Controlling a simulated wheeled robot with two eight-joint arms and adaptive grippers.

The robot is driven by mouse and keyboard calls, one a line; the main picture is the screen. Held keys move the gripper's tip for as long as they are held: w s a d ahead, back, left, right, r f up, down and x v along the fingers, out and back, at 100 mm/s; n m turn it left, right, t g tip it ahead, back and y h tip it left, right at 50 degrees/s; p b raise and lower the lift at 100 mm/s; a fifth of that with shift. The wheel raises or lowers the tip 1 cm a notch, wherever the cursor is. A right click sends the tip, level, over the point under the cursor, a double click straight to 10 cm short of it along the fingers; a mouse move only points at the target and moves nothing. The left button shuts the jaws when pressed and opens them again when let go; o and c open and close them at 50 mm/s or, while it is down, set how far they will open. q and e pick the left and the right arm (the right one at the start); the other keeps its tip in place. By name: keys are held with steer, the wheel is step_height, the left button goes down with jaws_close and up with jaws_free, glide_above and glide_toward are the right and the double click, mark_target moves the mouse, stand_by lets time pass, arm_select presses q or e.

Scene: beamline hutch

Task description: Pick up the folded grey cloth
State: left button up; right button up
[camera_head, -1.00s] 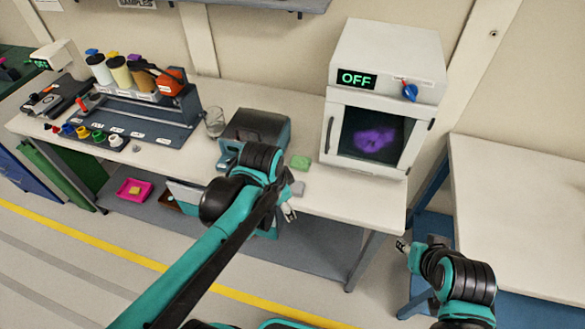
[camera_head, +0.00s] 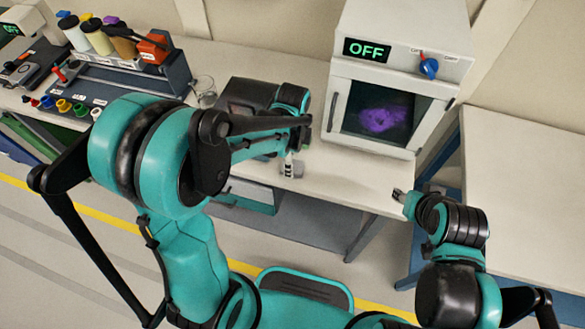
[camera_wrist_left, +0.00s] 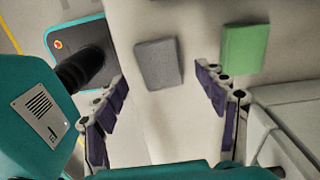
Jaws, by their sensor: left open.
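The folded grey cloth (camera_wrist_left: 158,63) lies flat on the pale bench top in the left wrist view, a small grey rectangle. My left gripper (camera_wrist_left: 160,80) is open and empty, its two fingers spread to either side of the cloth's near end in the picture. In the head view my left gripper (camera_head: 289,166) points down over the front of the bench, and the arm and gripper hide most of the cloth there. My right gripper (camera_head: 398,194) hangs in front of the bench's right end, away from the cloth; its jaws are too small to read.
A green folded cloth (camera_wrist_left: 245,47) lies right of the grey one, close to the right finger. A white cabinet marked OFF (camera_head: 382,85) stands on the bench (camera_head: 365,180). A glass beaker (camera_head: 206,94) and a bottle rack (camera_head: 125,75) stand further left.

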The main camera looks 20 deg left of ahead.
arm_select(q)
step_height(320, 180, down, 3)
steer(key=shift+r+b, duration=0.2)
steer(key=shift+b, duration=0.1)
steer(key=c, duration=1)
steer(key=shift+o, duration=0.2)
steer(key=shift+r, duration=0.15)
steer(key=shift+r+p, duration=0.4)
steer(key=shift+r, duration=0.25)
step_height(320, 180, up, 3)
steer(key=shift+r+p, duration=0.1)
steer(key=shift+p, duration=0.65)
steer(key=s+d+r+p, duration=0.3)
steer(key=d+r, duration=0.3)
steer(key=d, duration=0.5)
steer(key=shift+s+r, duration=0.15)
